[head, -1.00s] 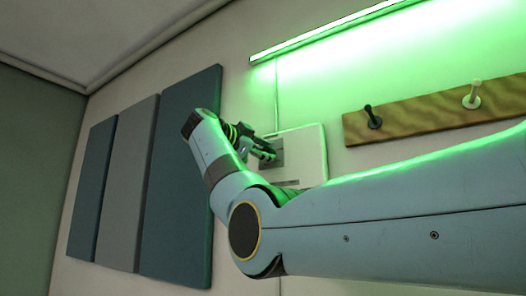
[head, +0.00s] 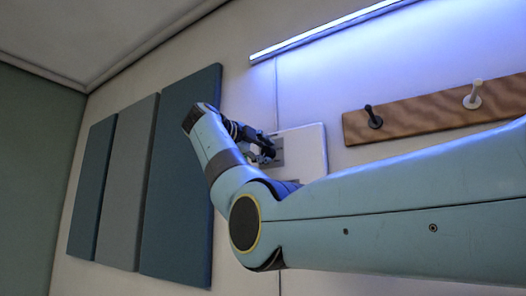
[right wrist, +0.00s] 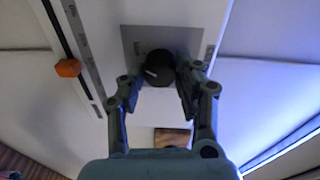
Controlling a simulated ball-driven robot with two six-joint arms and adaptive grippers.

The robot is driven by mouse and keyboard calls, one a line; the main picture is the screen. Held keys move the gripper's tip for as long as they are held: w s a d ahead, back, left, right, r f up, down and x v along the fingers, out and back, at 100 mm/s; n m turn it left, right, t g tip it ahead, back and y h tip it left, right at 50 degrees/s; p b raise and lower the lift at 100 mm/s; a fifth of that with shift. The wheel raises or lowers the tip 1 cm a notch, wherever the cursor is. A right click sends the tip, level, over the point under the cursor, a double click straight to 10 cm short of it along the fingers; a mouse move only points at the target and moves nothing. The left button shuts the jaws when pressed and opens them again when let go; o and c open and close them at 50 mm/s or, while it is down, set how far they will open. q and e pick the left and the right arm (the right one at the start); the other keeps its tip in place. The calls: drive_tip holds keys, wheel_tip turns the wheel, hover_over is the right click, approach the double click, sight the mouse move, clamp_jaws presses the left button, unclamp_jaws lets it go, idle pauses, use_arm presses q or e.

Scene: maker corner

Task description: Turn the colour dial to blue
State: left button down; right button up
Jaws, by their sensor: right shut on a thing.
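The colour dial (right wrist: 159,64) is a round black knob with a white pointer mark, on a grey plate of the white wall panel (head: 314,155). In the right wrist view the mark points to the left and slightly down. My right gripper (head: 264,148) is at the panel, shut on the dial with one finger on each side, as the right wrist view (right wrist: 158,78) shows. In the head view the gripper hides the dial. The light bar (head: 330,33) above the panel glows blue. My left gripper is not in view.
A wooden rail (head: 430,112) with a black peg (head: 373,117) and a white peg (head: 473,94) is to the right. Blue and grey wall panels (head: 180,180) hang left of my arm.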

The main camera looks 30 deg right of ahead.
drive_tip(key=shift+f, duration=0.2)
drive_tip(key=o, duration=1.1)
drive_tip(key=shift+o, duration=0.2)
drive_tip(key=shift+r, duration=0.1)
drive_tip(key=v, duration=1.2)
